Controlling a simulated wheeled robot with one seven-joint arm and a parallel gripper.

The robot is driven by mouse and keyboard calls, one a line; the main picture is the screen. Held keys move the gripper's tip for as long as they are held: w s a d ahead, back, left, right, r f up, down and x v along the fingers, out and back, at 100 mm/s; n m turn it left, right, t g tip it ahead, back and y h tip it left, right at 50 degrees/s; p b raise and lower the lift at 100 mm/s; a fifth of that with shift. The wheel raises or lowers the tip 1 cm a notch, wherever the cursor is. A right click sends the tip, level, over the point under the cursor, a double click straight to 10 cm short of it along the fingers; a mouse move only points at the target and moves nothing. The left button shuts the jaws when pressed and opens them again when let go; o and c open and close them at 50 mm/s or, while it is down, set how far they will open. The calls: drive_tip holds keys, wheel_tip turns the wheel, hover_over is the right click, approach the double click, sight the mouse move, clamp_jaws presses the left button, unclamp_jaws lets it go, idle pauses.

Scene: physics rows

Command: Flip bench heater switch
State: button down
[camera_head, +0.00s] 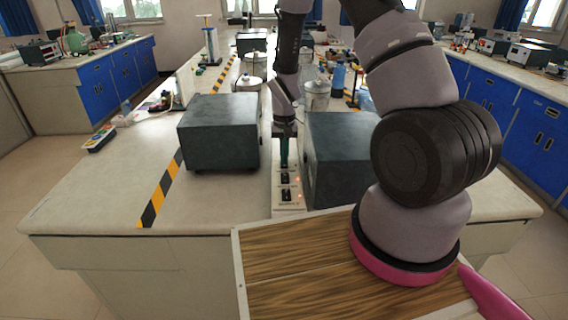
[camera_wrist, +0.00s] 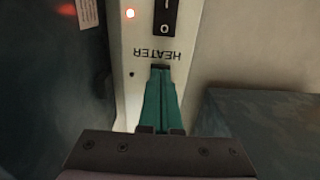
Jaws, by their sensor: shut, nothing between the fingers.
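A narrow white switch panel (camera_head: 289,209) with several black rocker switches and red lamps lies on the bench between two dark boxes. In the wrist view, the panel (camera_wrist: 135,45) carries the upside-down word HEATER. My gripper (camera_head: 284,163) is over the panel, pointing down. Its teal fingers (camera_wrist: 160,70) are shut and empty, tips just below the HEATER label in the picture. I cannot tell whether they touch the panel. The fingers hide part of it.
A dark box (camera_head: 220,132) stands left of the panel and another dark box (camera_head: 338,155) close on its right, leaving a narrow gap. Metal containers (camera_head: 317,95) and bottles stand behind. Yellow-black tape (camera_head: 160,198) marks the bench's left side.

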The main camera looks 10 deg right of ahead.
drive_tip(key=shift+f, duration=0.25)
drive_tip(key=shift+r, duration=3.55)
drive_tip(key=s+d+r+m+t+y, duration=0.1)
drive_tip(key=s+d+r+t, duration=0.1)
drive_tip(key=r, duration=0.9)
drive_tip(key=s+d+r+t, duration=0.1)
drive_tip(key=s+r, duration=0.2)
drive_tip(key=r, duration=0.8)
drive_tip(key=s+d+r+m+t+y, duration=0.1)
drive_tip(key=s+d+r+t, duration=0.2)
drive_tip(key=s+r, duration=1.1)
drive_tip(key=shift+s+t, duration=0.6)
drive_tip(key=shift+s, duration=0.5)
